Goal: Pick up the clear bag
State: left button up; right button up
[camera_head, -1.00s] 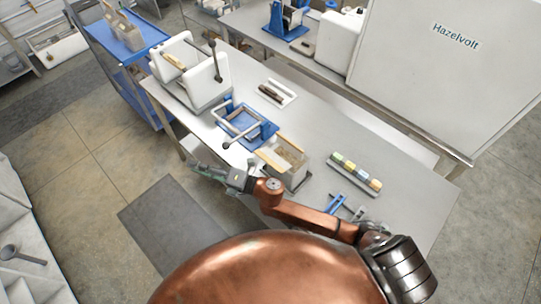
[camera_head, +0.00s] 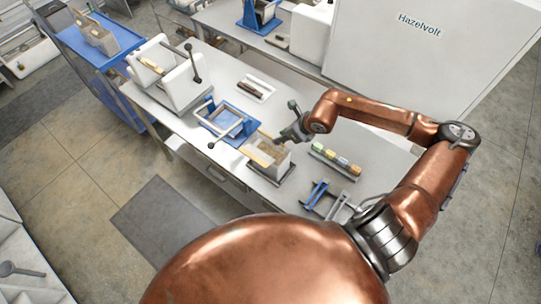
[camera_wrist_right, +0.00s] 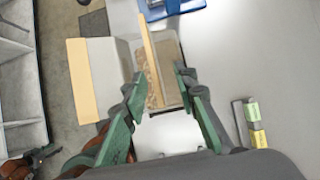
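A see-through holder with brown, crumbly contents (camera_wrist_right: 172,68) and a tan bar along one side lies ahead of my right gripper in the wrist view. It also shows in the head view (camera_head: 268,158) near the table's front edge. I cannot tell the clear bag's outline apart from this holder. My right gripper (camera_wrist_right: 160,92) is open, its green fingers apart over the holder's near end, with nothing clearly gripped. In the head view the right gripper (camera_head: 284,138) is above the holder's back right side.
A blue frame (camera_head: 224,122) and a white machine with a lever (camera_head: 172,82) stand left of the holder on the table. A rack of coloured blocks (camera_head: 337,160) and blue-handled tools (camera_head: 318,192) lie right. A white cabinet (camera_head: 420,60) stands behind.

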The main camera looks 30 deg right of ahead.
aim_at(271, 145)
jog(key=shift+x, duration=0.95)
jog(key=w+a+f+p, duration=0.1)
jog(key=w+f+p, duration=0.1)
jog(key=f, duration=0.1)
jog(key=shift+a+p, duration=0.35)
jog(key=shift+w+f, duration=0.25)
jog(key=shift+f, duration=0.3)
jog(key=shift+c, duration=0.5)
grip_shut()
jog(key=shift+w+r, duration=0.15)
